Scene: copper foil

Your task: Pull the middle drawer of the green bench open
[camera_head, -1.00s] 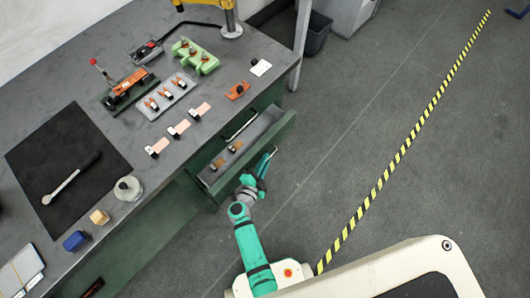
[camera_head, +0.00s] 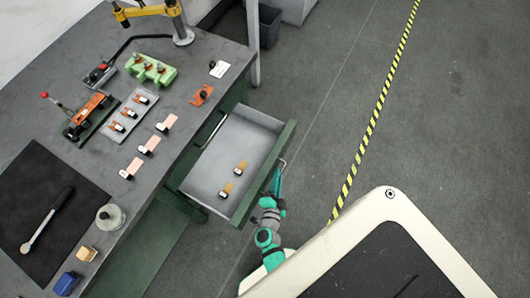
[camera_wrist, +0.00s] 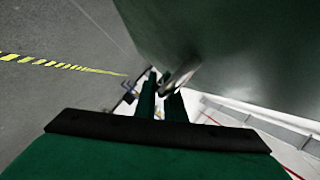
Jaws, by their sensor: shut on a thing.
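The green bench (camera_head: 165,183) has a grey top and stands at the left in the head view. A drawer (camera_head: 213,173) with a pale inside and green front is pulled well out from it, with two small copper-coloured pieces (camera_head: 234,177) inside. My gripper (camera_head: 277,180) is at the outer face of the drawer front. In the wrist view, the fingers of my gripper (camera_wrist: 161,104) are shut on the metal bar handle (camera_wrist: 180,77), beside the dark green drawer front (camera_wrist: 230,45). The fingertip contact is partly hidden.
A grey bin (camera_head: 268,25) stands beyond the bench. The floor right of the drawer is open.

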